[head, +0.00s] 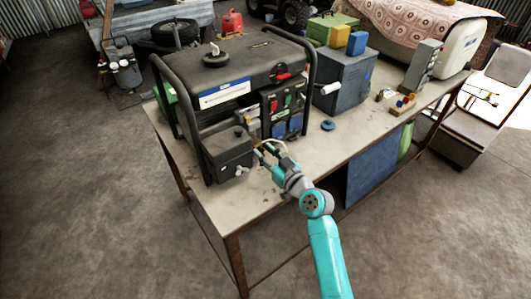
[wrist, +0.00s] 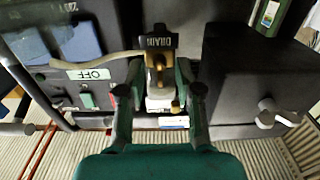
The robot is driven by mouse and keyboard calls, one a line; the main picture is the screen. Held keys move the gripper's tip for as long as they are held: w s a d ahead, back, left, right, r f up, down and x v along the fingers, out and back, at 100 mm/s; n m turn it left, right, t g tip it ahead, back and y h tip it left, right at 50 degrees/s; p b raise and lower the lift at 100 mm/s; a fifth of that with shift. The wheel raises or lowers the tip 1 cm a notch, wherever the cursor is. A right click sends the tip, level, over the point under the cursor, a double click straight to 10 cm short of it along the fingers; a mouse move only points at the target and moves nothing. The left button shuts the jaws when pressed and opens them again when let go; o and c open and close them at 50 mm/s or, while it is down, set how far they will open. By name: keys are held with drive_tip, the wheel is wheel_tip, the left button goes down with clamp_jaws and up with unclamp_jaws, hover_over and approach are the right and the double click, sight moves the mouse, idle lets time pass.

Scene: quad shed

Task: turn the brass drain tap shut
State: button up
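The brass drain tap (wrist: 158,66) shows in the middle of the wrist view, below a dark block marked DRAIN (wrist: 160,40). It is on the front of the black generator (head: 235,72), which stands on the workbench. My gripper (wrist: 160,82) is open, with one teal finger on each side of the tap. I see gaps beside the brass body and cannot tell whether either finger touches it. A pale curved tube or handle (wrist: 98,60) runs left from the tap. In the head view, my gripper (head: 267,152) is at the generator's front, and the tap is mostly hidden.
A dark box (wrist: 255,75) juts out close to the right of my fingers in the wrist view. A panel with an OFF label (wrist: 90,74) lies left. The workbench (head: 222,205) has bare space at its front. A grey metal box (head: 343,82) stands right of the generator.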

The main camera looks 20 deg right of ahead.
clamp_jaws()
drive_tip(key=shift+m, duration=0.4)
drive_tip(key=m, duration=1.7)
drive_tip(key=shift+d+f, duration=0.2)
drive_tip(key=shift+d, duration=0.1)
idle(0.4)
